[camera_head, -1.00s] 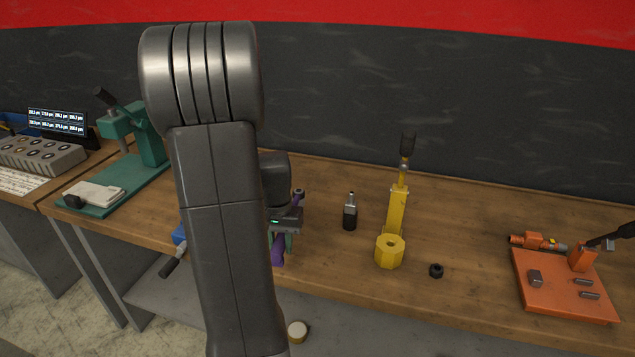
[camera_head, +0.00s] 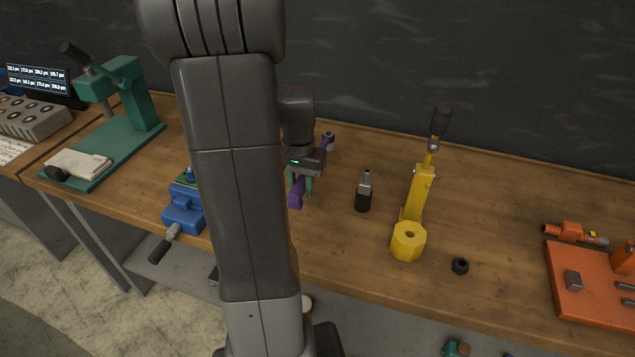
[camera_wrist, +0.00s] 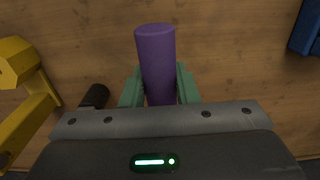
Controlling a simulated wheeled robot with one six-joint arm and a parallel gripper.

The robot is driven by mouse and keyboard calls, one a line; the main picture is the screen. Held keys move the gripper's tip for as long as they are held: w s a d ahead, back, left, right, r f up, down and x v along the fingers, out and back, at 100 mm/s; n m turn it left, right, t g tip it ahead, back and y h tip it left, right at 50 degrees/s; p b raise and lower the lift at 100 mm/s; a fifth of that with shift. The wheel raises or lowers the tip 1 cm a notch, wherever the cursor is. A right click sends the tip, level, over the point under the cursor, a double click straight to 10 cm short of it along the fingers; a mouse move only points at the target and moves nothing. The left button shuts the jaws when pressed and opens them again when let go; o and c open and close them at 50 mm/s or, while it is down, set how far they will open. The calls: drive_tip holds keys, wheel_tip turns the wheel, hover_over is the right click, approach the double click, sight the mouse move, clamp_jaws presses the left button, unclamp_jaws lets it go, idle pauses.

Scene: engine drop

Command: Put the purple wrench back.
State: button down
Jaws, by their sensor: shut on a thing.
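The purple wrench (camera_head: 297,194) is held in my gripper (camera_head: 301,182) above the wooden workbench, at the middle of the head view. Its purple handle points toward the bench's front edge, and its dark metal head (camera_head: 328,137) sticks out behind the gripper. In the wrist view the purple handle (camera_wrist: 157,60) lies between the green fingers (camera_wrist: 160,88), which are shut on it. My own arm hides part of the bench to the left of the gripper. No holder for the wrench can be made out.
A black-and-silver bottle-like item (camera_head: 363,194), a yellow tool with a hexagonal base (camera_head: 408,242) and a black nut (camera_head: 460,266) stand right of the gripper. A blue vise (camera_head: 184,212) and green press (camera_head: 128,95) are left. An orange plate (camera_head: 590,285) lies far right.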

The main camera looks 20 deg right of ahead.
wheel_tip(320, 180, down, 8)
drive_tip(key=shift+f+p, duration=0.15)
drive_tip(key=shift+p, duration=0.25)
drive_tip(key=c, duration=1.1)
unclamp_jaws()
drive_tip(key=shift+f, duration=0.2)
wheel_tip(320, 180, up, 14)
drive_tip(key=shift+f+b, duration=0.1)
drive_tip(key=shift+b, duration=0.75)
drive_tip(key=p, duration=0.2)
approach(302, 220)
wheel_tip(302, 220, down, 5)
drive_tip(key=shift+w+d+f, duration=0.1)
drive_tip(key=shift+w, duration=0.05)
drive_tip(key=shift+r+b, duration=0.35)
drive_tip(key=shift+r, duration=0.35)
